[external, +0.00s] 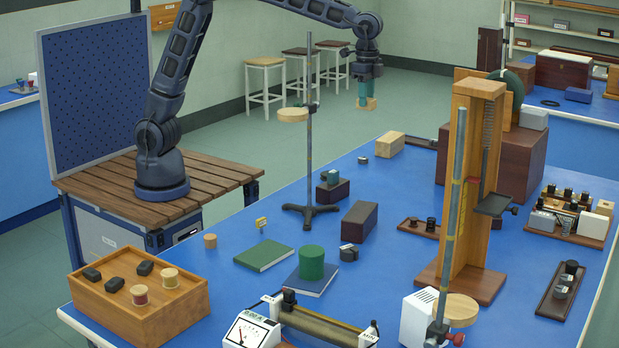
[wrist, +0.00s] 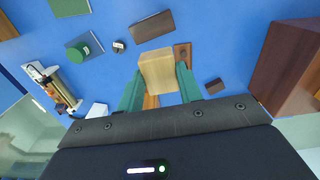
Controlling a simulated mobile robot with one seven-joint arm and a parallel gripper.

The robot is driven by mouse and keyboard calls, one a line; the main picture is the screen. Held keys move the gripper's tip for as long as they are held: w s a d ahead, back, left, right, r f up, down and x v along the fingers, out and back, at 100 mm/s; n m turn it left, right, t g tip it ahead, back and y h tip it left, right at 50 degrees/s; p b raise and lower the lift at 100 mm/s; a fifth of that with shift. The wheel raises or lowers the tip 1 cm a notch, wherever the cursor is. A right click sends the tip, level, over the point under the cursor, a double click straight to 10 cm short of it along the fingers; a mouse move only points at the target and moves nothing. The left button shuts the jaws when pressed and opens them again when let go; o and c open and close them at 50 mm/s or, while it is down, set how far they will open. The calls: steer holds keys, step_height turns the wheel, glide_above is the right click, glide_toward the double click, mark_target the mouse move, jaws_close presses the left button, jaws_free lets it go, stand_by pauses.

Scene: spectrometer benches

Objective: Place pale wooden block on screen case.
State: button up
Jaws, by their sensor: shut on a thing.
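The pale wooden block (external: 367,103) hangs at the fingertips of my gripper (external: 368,92), above the far part of the blue bench and clear of it. In the wrist view the block (wrist: 157,70) sits between the green fingers of my gripper (wrist: 158,88). The fingers are shut on it. A long dark brown box (external: 360,221) lies on the bench below and nearer the camera; it also shows in the wrist view (wrist: 153,26). It may be the screen case, but I read no label on it.
A tall wooden stand (external: 470,190) and a large red-brown box (external: 520,160) stand to the right.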

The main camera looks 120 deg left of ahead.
mark_target(360, 211)
steer(key=shift+m, duration=0.5)
steer(key=d+f, duration=0.1)
steer(key=f, duration=0.9)
steer(key=d+f, duration=0.1)
steer(key=f, duration=0.9)
steer(key=d+f, duration=0.1)
steer(key=f, duration=1)
steer(key=shift+w, duration=0.4)
steer(key=o, duration=1)
steer(key=shift+f, duration=0.1)
steer(key=shift+c, duration=0.2)
step_height(360, 211, up, 12)
